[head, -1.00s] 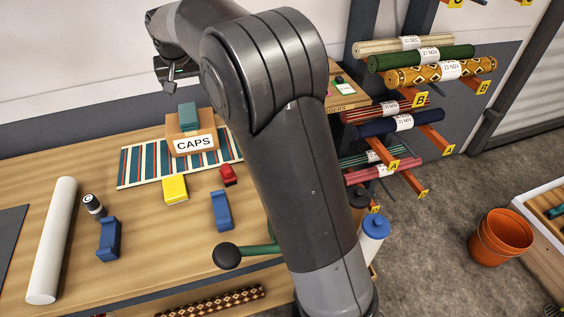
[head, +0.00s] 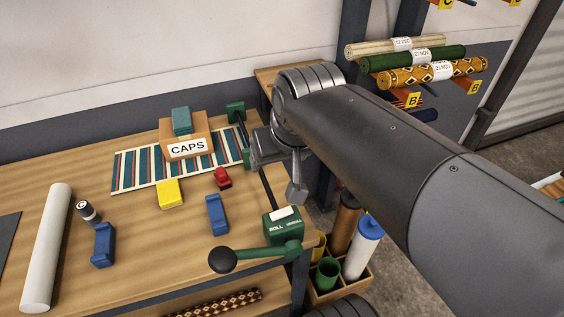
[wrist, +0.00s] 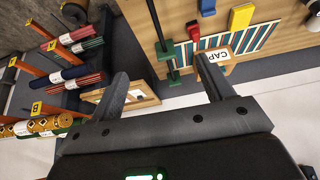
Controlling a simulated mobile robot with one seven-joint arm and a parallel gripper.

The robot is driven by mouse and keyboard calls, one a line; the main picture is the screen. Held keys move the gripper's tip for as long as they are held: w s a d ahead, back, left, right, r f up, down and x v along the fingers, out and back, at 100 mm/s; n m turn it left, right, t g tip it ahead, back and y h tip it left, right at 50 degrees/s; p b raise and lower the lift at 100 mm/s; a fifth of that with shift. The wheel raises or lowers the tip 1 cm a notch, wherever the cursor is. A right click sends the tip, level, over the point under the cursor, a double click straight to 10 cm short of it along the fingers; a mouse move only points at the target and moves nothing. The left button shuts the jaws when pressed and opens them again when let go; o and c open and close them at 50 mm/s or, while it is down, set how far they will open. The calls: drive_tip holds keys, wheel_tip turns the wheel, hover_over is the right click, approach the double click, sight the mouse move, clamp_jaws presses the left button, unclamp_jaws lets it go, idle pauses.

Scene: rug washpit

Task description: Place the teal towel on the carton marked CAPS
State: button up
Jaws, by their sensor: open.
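The teal towel (head: 182,121) is a small folded block. It lies on top of the brown carton (head: 201,134), which has a white label reading CAPS and stands on a striped rug on the workbench.
A green roller (head: 283,225) with a black-knobbed crank stands at the bench's right edge. A yellow block (head: 170,194), a red piece (head: 222,179), blue blocks (head: 217,214) and a white roll (head: 47,246) lie on the bench. Rolled rugs rest on a rack (head: 430,72) at right.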

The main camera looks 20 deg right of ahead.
drive_tip(key=s+f, duration=0.2)
drive_tip(key=s, duration=0.2)
drive_tip(key=shift+s+d+f, duration=0.3)
drive_tip(key=shift+d+f, duration=0.05)
drive_tip(key=shift+f, duration=0.05)
